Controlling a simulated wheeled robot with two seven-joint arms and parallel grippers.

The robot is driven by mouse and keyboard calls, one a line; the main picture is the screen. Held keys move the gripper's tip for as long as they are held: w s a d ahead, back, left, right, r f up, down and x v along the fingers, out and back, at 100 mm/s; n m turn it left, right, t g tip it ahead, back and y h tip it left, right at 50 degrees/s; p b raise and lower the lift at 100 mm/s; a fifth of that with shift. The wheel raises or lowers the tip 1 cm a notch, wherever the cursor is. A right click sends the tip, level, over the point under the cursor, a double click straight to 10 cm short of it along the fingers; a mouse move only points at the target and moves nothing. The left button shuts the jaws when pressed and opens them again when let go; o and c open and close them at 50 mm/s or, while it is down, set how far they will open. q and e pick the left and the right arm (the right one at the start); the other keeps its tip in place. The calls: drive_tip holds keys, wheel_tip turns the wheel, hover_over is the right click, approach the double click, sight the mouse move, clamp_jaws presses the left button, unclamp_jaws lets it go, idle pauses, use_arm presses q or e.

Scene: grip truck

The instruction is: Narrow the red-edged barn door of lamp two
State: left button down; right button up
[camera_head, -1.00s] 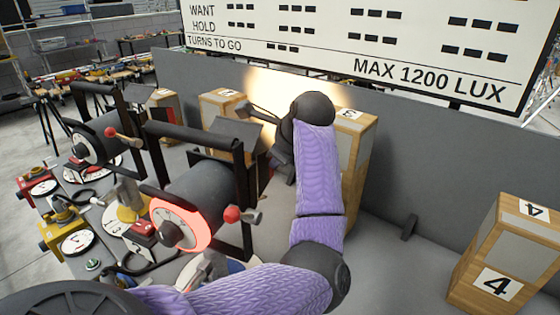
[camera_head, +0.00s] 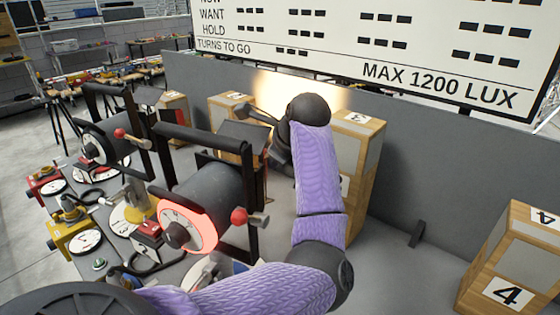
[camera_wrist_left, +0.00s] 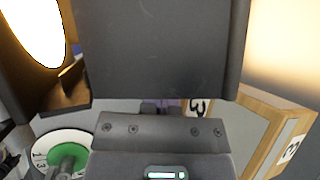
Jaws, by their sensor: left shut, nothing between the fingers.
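The nearer lamp (camera_head: 205,200) has a dark drum body and a glowing red dial ring at its back; I take it to be lamp two. A dark barn door flap (camera_head: 243,138) stands at its front; I cannot make out a red edge. My left gripper (camera_head: 258,113) is shut and empty, beside the lamp's front near this flap. I cannot tell whether it touches. In the left wrist view a large dark panel (camera_wrist_left: 160,50), probably a barn door, fills the upper middle and a bright lens (camera_wrist_left: 38,25) shows at left. My right gripper is out of view.
A second lamp (camera_head: 100,140) stands farther left. Numbered wooden blocks stand along the grey wall, one marked 3 (camera_head: 360,150) behind my wrist and one marked 4 (camera_head: 510,260) at right. Red knobs (camera_head: 239,216) stick out from the lamp yokes. The grey table right of my arm is mostly bare.

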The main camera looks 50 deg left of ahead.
use_arm(q)
drive_tip(key=shift+s+a, duration=0.15)
drive_tip(key=shift+a, duration=0.25)
drive_tip(key=shift+w+a, duration=0.25)
drive_tip(key=shift+w, duration=0.3)
drive_tip(key=shift+r, duration=0.1)
drive_tip(key=p+v, duration=0.3)
drive_tip(key=v, duration=0.5)
drive_tip(key=shift+p, duration=0.3)
drive_tip(key=shift+s, duration=0.1)
